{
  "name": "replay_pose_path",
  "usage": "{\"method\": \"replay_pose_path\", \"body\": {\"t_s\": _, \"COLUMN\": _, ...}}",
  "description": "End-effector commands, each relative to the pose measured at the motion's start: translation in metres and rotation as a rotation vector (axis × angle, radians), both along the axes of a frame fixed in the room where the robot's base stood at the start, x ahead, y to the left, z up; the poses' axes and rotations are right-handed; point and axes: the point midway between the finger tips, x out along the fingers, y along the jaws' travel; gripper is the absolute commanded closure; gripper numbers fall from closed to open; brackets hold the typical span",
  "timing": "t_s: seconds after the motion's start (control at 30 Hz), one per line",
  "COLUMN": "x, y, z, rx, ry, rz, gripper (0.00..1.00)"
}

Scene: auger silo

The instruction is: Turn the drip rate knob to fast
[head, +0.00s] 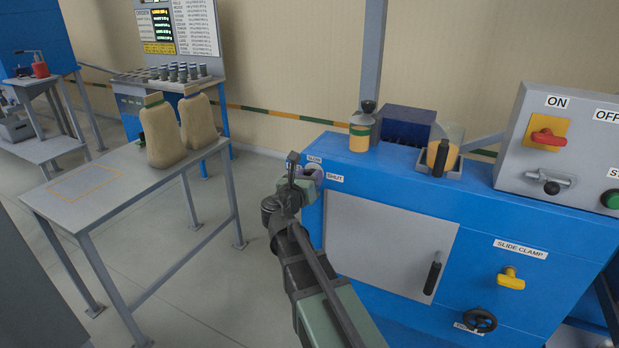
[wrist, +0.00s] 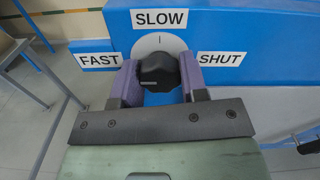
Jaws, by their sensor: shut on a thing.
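The black drip rate knob (wrist: 158,68) sits on a pale round dial plate on the blue panel. Labels around it read FAST (wrist: 99,60) on the left, SLOW (wrist: 159,19) above and SHUT (wrist: 221,65) on the right. A short pale line on the knob lies on its left side, roughly level, toward FAST. My gripper (wrist: 160,78) is shut on the knob, one purple pad on each side. In the head view my gripper (head: 311,174) is at the blue machine's left front corner and hides the knob and the FAST label.
The blue machine (head: 480,230) carries a grey door, a yellow slide clamp handle (head: 511,278) and a black handwheel. A bottle (head: 361,130) stands on its top. A grey table (head: 100,190) with two sacks stands to the left, with open floor between.

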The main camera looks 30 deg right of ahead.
Motion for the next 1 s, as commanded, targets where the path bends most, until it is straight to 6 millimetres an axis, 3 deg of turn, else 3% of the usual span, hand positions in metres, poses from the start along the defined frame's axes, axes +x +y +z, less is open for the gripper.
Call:
{"method": "replay_pose_path", "body": {"t_s": 0.23, "x": 0.0, "y": 0.0, "z": 0.0, "rx": 0.0, "ry": 0.0, "rz": -0.001, "gripper": 0.84}}
{"method": "replay_pose_path", "body": {"t_s": 0.27, "x": 0.0, "y": 0.0, "z": 0.0, "rx": 0.0, "ry": 0.0, "rz": -0.001, "gripper": 0.59}}
{"method": "replay_pose_path", "body": {"t_s": 0.43, "x": 0.0, "y": 0.0, "z": 0.0, "rx": 0.0, "ry": 0.0, "rz": 0.0, "gripper": 0.34}}
{"method": "replay_pose_path", "body": {"t_s": 0.77, "x": -0.005, "y": 0.006, "z": 0.0, "rx": -0.001, "ry": 0.0, "rz": 0.001, "gripper": 0.34}}
{"method": "replay_pose_path", "body": {"t_s": 1.0, "x": -0.04, "y": 0.048, "z": 0.0, "rx": 0.0, "ry": 0.0, "rz": 0.003, "gripper": 0.34}}
